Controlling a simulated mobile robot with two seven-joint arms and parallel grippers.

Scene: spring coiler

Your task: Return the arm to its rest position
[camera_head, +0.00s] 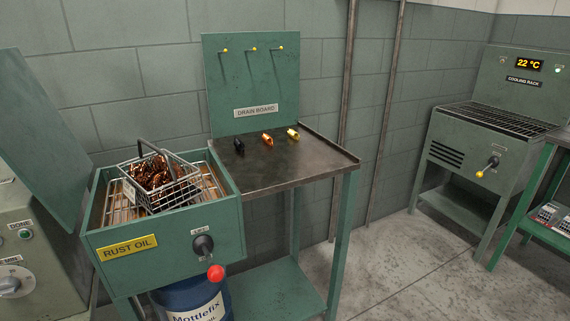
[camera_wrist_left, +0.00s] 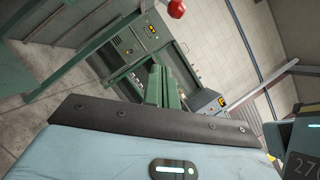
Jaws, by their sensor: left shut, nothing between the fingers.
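Neither of my arms shows in the head view. In the left wrist view my left gripper (camera_wrist_left: 163,86) is shut and empty, its narrow green fingers together in front of the dark bar of the hand. The wrist view is tilted, with machines and a wall beyond the fingers. A red ball knob (camera_wrist_left: 177,8) shows at its top edge, apart from the fingers. In the head view a red ball knob (camera_head: 215,272) is on the lever of the green rust oil tank (camera_head: 170,239). My right gripper is in neither view.
A wire basket (camera_head: 160,181) of brown coils sits on the tank's rack. The drain board table (camera_head: 300,165) beside it holds three small pieces: black (camera_head: 239,146), copper (camera_head: 267,139) and yellow (camera_head: 293,134). The cooling rack (camera_head: 480,140) stands right, with clear floor (camera_head: 385,265) between.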

